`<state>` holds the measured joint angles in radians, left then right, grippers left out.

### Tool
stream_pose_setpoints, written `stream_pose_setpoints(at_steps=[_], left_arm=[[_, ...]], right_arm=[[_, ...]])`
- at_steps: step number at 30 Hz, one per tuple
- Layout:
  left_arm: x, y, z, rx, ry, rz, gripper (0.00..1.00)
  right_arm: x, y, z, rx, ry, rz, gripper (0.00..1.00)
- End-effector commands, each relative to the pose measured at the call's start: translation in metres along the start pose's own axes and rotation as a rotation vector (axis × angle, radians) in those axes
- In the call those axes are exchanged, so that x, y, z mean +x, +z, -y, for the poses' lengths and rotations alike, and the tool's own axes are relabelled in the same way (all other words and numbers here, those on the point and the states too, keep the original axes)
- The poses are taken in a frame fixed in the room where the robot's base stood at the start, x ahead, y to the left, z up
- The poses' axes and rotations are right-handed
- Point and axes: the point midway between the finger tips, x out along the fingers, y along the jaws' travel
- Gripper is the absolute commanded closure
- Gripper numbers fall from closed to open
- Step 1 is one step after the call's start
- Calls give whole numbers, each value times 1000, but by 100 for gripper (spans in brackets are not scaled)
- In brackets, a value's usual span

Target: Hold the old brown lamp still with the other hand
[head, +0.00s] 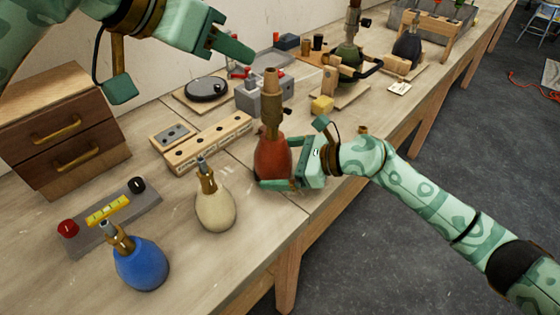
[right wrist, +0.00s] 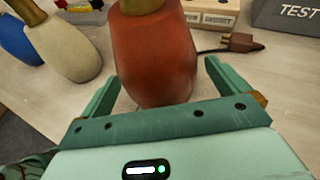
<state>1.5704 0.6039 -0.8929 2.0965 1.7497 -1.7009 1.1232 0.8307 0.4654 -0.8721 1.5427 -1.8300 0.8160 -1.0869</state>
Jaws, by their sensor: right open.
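The old brown lamp (head: 272,158), with a red-brown rounded base and a brass neck and socket, stands upright near the bench's front edge. My right gripper (head: 284,170) is at the lamp's base from the right, low to the bench. In the right wrist view the lamp base (right wrist: 155,55) stands between the two spread fingers, with a visible gap on each side. My left gripper (head: 235,48) is above and to the left of the lamp's socket, apart from it; its finger gap does not show.
A cream lamp (head: 215,210) and a blue lamp (head: 141,264) stand to the left. A wooden block with holes (head: 205,143) and a grey test box (head: 262,100) are behind. A plug (right wrist: 242,42) lies behind the brown lamp. The front bench edge is close.

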Motion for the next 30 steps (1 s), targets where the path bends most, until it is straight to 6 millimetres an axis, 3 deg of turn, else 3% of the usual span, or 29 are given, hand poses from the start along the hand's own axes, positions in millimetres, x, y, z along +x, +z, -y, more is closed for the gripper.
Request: stream_pose_setpoints(at_steps=[8, 11, 16, 17, 30], left_arm=[[0, 0, 0, 0, 0, 0, 64], [0, 0, 0, 0, 0, 0, 64], [0, 0, 0, 0, 0, 0, 64], [0, 0, 0, 0, 0, 0, 64], [0, 0, 0, 0, 0, 0, 64]], right_arm=[[2, 0, 0, -1, 0, 0, 0], [2, 0, 0, -1, 0, 0, 22], [2, 0, 0, -1, 0, 0, 70], [2, 0, 0, -1, 0, 0, 72], [2, 0, 0, -1, -1, 0, 72]])
